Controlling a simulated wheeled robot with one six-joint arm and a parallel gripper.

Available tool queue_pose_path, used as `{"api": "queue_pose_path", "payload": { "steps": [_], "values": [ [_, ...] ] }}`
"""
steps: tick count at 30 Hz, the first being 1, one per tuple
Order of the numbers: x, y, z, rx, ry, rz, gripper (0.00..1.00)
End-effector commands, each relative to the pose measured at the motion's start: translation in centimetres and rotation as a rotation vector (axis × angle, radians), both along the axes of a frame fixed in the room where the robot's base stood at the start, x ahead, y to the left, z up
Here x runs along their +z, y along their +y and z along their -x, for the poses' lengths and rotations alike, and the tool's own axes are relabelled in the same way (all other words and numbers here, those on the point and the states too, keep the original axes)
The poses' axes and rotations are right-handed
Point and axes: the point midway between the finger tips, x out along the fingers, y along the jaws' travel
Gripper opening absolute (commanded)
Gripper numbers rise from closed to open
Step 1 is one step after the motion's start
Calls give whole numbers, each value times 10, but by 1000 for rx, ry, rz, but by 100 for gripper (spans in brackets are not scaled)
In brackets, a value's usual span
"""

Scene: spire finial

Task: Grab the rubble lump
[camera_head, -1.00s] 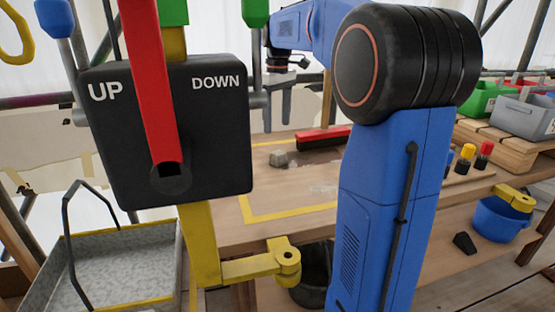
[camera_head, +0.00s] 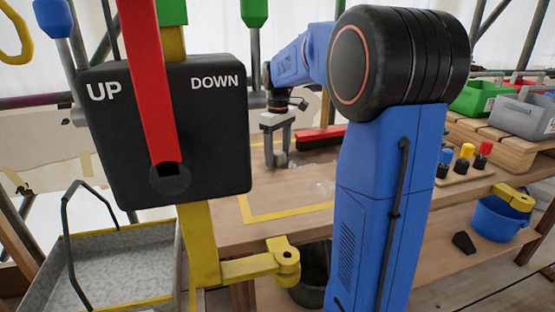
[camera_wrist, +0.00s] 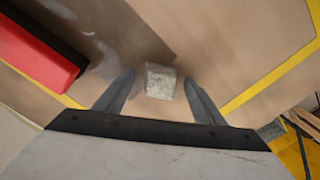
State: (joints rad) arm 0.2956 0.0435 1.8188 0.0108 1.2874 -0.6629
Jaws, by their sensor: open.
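The rubble lump (camera_wrist: 160,82) is a small, pale grey block on the wooden table. In the wrist view it lies between the tips of my open gripper (camera_wrist: 160,90), with a gap on each side. In the head view my gripper (camera_head: 277,160) points down at the table and its fingers hide most of the lump. I cannot tell whether the fingers touch it.
A red-and-black brush (camera_head: 318,138) lies behind my gripper; it also shows in the wrist view (camera_wrist: 38,52). Yellow tape (camera_head: 290,213) borders the work area. A black UP/DOWN lever box (camera_head: 215,130) stands in front. Pale dust lies near the lump.

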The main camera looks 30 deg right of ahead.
Motion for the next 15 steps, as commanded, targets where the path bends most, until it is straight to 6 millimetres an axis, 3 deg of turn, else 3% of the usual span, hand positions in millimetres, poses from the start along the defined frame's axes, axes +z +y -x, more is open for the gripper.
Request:
{"api": "queue_pose_path", "payload": {
  "steps": [9,15],
  "values": [
    [-5,0,0,0,0,0,63],
    [-5,0,0,0,0,0,15]
  ]
}}
